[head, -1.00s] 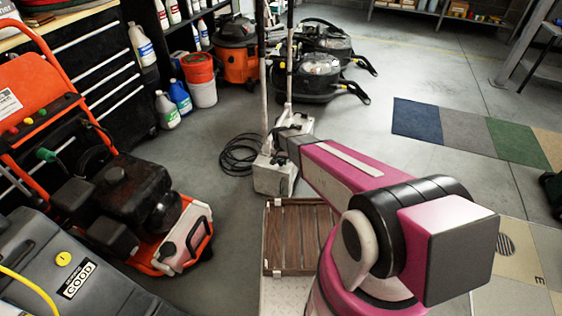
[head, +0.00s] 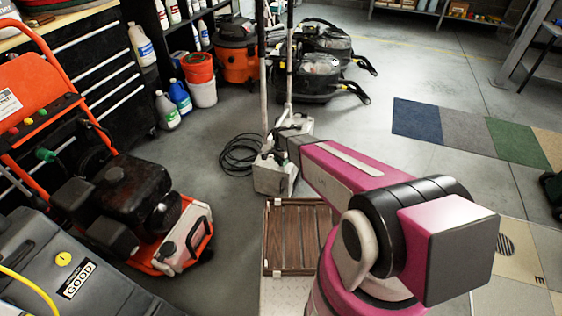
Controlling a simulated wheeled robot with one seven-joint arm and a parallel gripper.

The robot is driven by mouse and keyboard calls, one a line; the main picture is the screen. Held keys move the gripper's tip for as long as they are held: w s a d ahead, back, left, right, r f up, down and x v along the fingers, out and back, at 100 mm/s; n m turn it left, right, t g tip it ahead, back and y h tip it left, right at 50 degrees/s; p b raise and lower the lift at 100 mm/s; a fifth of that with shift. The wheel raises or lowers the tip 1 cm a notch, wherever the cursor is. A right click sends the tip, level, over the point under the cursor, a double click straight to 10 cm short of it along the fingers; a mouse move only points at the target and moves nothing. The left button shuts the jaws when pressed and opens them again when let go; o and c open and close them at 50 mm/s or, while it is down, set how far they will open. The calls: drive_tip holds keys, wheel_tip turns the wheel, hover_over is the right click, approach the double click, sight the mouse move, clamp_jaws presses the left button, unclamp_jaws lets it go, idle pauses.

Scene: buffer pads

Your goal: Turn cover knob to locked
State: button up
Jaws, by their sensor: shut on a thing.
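My pink arm (head: 345,170) reaches from the lower right up toward the middle. Its far end overlaps the upright floor machines in the picture. My gripper cannot be made out beyond that end, and neither can anything in it. No knob is visible at the arm's far end. A round yellow knob or cap (head: 63,259) sits on top of a grey machine (head: 35,285) at the lower left, well apart from the visible arm. I cannot tell whether it is the cover knob, or which way it is turned.
An orange pressure washer (head: 190,240) stands at left. An upright floor machine (head: 273,176) with a coiled black cable (head: 236,157) stands behind. Open floor lies right, with carpet samples (head: 467,138).

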idle(0.3)
drive_tip(key=o, duration=0.9)
wheel_tip(320, 180, up, 11)
drive_tip(key=shift+f, duration=0.1)
drive_tip(key=s+d+r+n, duration=0.3)
drive_tip(key=s+d+r, duration=0.2)
drive_tip(key=s+d, duration=0.1)
drive_tip(key=s+d+r+n, duration=0.2)
drive_tip(key=s+d+r, duration=0.4)
drive_tip(key=s+d+r+n, duration=0.3)
drive_tip(key=s+d+r, duration=0.2)
drive_tip(key=s+d, duration=0.2)
drive_tip(key=shift+r+n, duration=0.2)
drive_tip(key=shift+n, duration=0.1)
